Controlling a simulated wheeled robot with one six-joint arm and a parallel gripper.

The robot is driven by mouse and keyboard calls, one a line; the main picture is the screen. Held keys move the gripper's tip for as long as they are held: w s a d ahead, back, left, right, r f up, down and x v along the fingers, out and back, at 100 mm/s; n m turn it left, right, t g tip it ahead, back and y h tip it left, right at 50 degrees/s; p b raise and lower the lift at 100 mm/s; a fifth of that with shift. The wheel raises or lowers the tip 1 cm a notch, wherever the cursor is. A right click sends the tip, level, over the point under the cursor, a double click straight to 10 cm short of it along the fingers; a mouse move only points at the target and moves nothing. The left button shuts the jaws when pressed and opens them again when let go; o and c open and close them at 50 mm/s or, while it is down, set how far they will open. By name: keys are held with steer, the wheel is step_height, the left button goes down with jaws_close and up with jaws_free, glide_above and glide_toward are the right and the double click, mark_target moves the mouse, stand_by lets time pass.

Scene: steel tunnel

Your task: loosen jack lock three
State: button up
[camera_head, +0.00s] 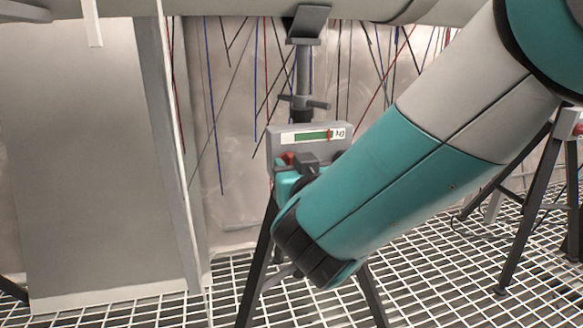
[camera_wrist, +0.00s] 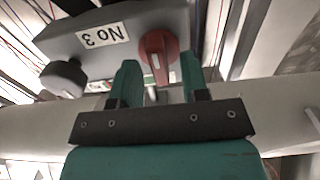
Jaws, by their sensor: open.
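Jack three is a stand with a grey box (camera_head: 284,138) under a screw post, and the box has a green gauge strip. In the wrist view the box (camera_wrist: 180,15) carries a "No 3" label (camera_wrist: 101,35). Its red lock knob (camera_wrist: 157,46), with a pale mark, is on the face toward me. My gripper (camera_wrist: 158,75) is open, its two teal fingers pointing at the box, with the red knob ahead between them. I cannot tell whether the fingers touch it. In the head view my arm hides much of the gripper and the box's right side.
A dark round knob (camera_wrist: 64,78) is on the same box, left of the red one in the wrist view. The jack's screw post (camera_head: 302,75) has a cross handle. Another stand (camera_head: 545,190) is at the right. A grey panel (camera_head: 85,150) stands at the left. The floor is open grating (camera_head: 440,270).

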jaws_close()
steer(key=shift+a+n, duration=0.1)
steer(key=shift+n, duration=0.3)
steer(key=shift+s+a+f+n+p, duration=0.15)
steer(key=shift+n+p, duration=1.4)
steer(key=shift+n, duration=2.55)
steer(key=shift+a+f+n+p, duration=0.1)
steer(key=shift+n+p, duration=1.45)
steer(key=shift+n, duration=2.55)
